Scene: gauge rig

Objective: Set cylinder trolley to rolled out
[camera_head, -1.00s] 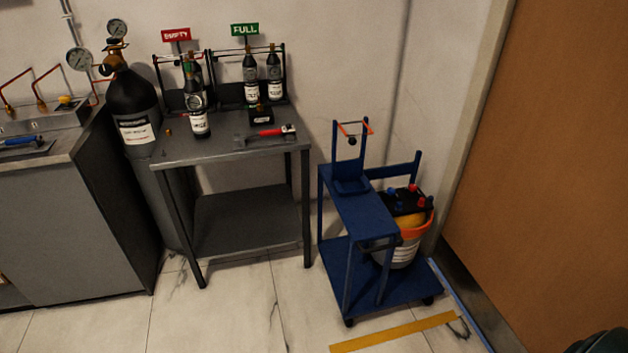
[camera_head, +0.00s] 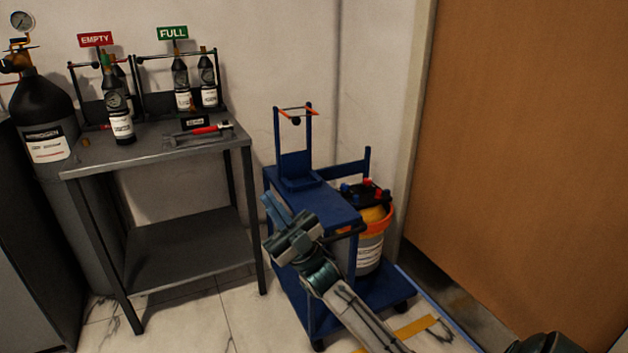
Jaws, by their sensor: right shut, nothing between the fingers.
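The blue cylinder trolley (camera_head: 325,208) stands on the floor between the grey bench and the wooden door. It has an upright frame with an orange-red strap (camera_head: 296,110) at its back, and no cylinder stands in that frame. My right gripper (camera_head: 269,201) is shut and empty. It shows in front of the trolley's near left side and overlaps its top shelf in the picture. I cannot tell whether it touches the trolley. My right arm hides part of the lower deck. My left gripper is not in view.
A grey bench (camera_head: 160,160) with small bottles under EMPTY and FULL signs is on the left, beside a black nitrogen cylinder (camera_head: 45,110). A bucket (camera_head: 370,250) sits on the trolley's lower deck. Yellow tape (camera_head: 416,327) marks the floor in front. The door (camera_head: 520,150) is on the right.

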